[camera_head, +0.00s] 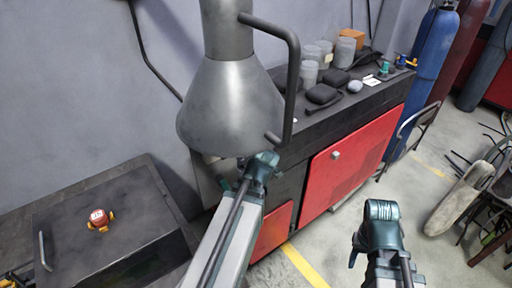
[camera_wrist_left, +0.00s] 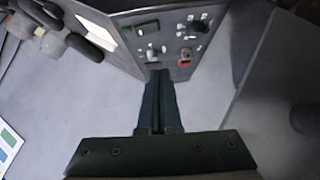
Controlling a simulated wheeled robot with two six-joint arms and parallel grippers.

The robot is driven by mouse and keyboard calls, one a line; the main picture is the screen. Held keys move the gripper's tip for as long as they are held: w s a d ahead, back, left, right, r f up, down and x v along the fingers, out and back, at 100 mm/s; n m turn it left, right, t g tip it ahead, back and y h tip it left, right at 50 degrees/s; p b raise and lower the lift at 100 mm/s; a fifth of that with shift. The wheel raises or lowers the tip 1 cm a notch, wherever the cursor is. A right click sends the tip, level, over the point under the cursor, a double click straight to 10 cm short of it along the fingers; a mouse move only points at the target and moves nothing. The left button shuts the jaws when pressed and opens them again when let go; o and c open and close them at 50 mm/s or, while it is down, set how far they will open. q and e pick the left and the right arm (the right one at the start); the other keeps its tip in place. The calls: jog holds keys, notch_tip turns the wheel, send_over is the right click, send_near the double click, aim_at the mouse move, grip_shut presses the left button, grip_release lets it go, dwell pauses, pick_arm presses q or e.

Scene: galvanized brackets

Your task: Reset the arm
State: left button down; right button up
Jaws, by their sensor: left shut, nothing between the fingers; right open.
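My left arm (camera_head: 232,232) reaches up in the head view, with its teal joint (camera_head: 262,166) just below the grey metal hood; its fingers cannot be made out there. In the left wrist view my left gripper (camera_wrist_left: 160,76) is shut and empty, its two dark fingers together, pointing toward a dark control panel (camera_wrist_left: 165,35) with knobs and a red button. Whether the tips touch the panel cannot be told. My right gripper (camera_head: 380,238) is low on the right in the head view, above the concrete floor, open, with nothing seen in it.
The conical hood (camera_head: 230,105) and its bent pipe (camera_head: 293,70) hang close to my left arm. A red-fronted cabinet (camera_head: 345,165) carries jars and dark pads. A dark box (camera_head: 125,240) stands left. Gas cylinders (camera_head: 425,75) and a rack (camera_head: 490,195) are right.

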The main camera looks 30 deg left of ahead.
dwell(0.3)
pick_arm(q)
jog(key=s+d+f+m+g+h+b, duration=0.25)
jog(key=d+f+m, duration=0.3)
jog(key=d, duration=0.35)
jog(key=s+d+f+m+g+h+b, duration=0.1)
jog(key=s+d+f+m+g+b, duration=0.2)
jog(key=d+f, duration=0.55)
jog(key=s+d+f+m+g+h+b, duration=0.2)
jog(key=s+d+f+m+g+b, duration=0.1)
jog(key=s+d+m, duration=0.8)
jog(key=d, duration=0.3)
jog(key=shift+d+f+m, duration=0.25)
jog(key=shift+d+m, duration=0.1)
jog(key=shift+a+g, duration=0.1)
jog(key=shift+g, duration=0.15)
